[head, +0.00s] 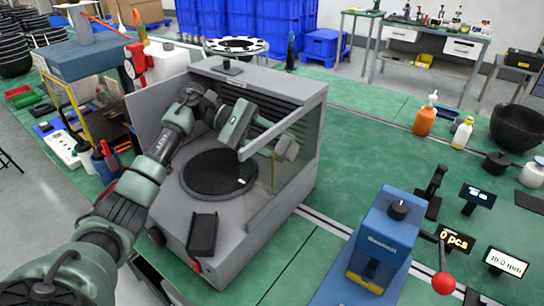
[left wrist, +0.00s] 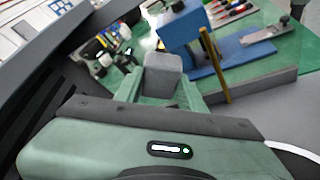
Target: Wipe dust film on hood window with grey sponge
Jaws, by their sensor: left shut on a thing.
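The grey hood (head: 258,85) stands on the green bench with an open front. My left arm reaches into it from the left. My left gripper (head: 270,144) is inside, shut on the grey sponge (head: 287,148). The left wrist view shows the sponge (left wrist: 163,72) between the two green fingers (left wrist: 165,92). The clear hood window (head: 298,178) is on the right side, and the sponge is close to its inner side. I cannot tell whether they touch. No dust film can be made out clearly. My right gripper is not in view.
A dark round plate (head: 220,172) lies on the hood floor below the gripper. A blue press (head: 384,240) with a red-knobbed lever stands front right. Bottles (head: 425,119) and small displays (head: 457,241) are further right. Bare green bench lies between hood and press.

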